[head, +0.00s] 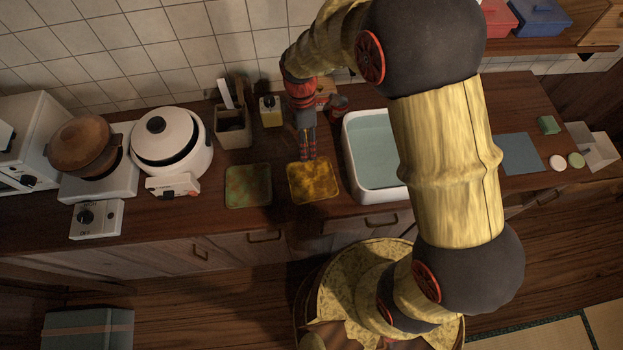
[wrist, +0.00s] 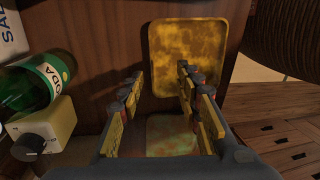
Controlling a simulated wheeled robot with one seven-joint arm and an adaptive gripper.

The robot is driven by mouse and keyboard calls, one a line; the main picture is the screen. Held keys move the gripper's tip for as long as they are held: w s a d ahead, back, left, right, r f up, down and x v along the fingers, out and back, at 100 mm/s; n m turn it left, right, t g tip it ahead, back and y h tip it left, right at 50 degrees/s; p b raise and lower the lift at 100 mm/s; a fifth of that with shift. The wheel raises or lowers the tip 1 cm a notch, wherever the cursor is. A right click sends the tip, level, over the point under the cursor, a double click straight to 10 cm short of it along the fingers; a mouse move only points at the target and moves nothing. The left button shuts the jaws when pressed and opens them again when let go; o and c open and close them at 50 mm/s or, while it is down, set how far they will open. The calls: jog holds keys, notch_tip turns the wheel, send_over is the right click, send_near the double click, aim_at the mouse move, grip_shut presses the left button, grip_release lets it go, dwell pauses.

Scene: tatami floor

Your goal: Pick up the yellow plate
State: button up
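The yellow plate (head: 316,184) is a square, mottled yellow-brown dish lying on the dark wooden counter, left of the sink. My gripper (head: 307,156) points down at the plate's back edge in the head view. In the wrist view, the yellow plate (wrist: 188,52) shows beyond the fingertips, with the right finger overlapping its lower edge. My gripper (wrist: 160,76) is open there, its two fingers apart with nothing between them. I cannot tell whether the fingers touch the plate.
A green square plate (head: 248,186) lies just left of the yellow one. The white sink (head: 348,160) is close on the right. A yellow dispenser (head: 270,112) and a utensil holder (head: 233,130) stand behind. A green soda bottle (wrist: 40,82) shows in the wrist view.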

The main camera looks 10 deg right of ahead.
aim_at(306, 165)
jog(key=f, duration=0.2)
jog(key=f+b, duration=0.1)
jog(key=f, duration=0.1)
jog(key=f+b, duration=0.1)
jog(key=f, duration=0.1)
jog(key=shift+s+a+f, duration=0.1)
jog(key=shift+s+f, duration=0.15)
jog(key=shift+f, duration=0.15)
jog(key=shift+c, duration=0.7)
jog(key=shift+r, duration=0.1)
jog(key=c, duration=0.7)
grip_shut()
